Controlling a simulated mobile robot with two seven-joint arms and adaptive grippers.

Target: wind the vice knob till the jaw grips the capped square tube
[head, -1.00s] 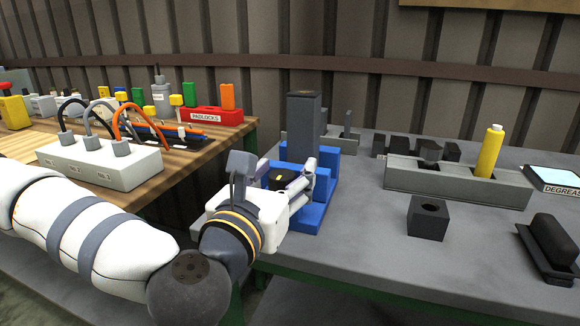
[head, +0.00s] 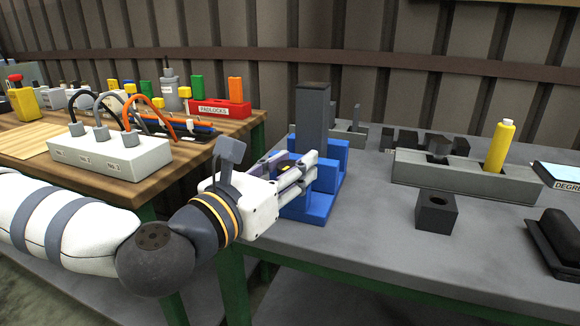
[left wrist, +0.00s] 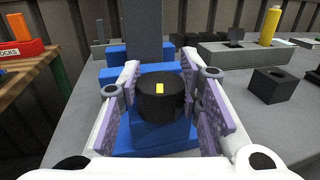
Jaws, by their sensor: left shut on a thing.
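The blue vice (head: 327,172) stands on the grey bench. The dark grey square tube (head: 313,118) stands upright in it, with a darker cap on top. I cannot tell from here whether the jaw touches the tube. The vice knob (left wrist: 160,95) is black and round with a yellow mark on its face, in the middle of the left wrist view. My left gripper (head: 300,170) is shut on the knob from the front, one finger on each side. The tube (left wrist: 145,40) rises behind the knob in the left wrist view. My right gripper is in neither view.
A grey rack (head: 455,175) with a yellow bottle (head: 499,146) stands to the right. A black block with a hole (head: 435,212) lies in front of it.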

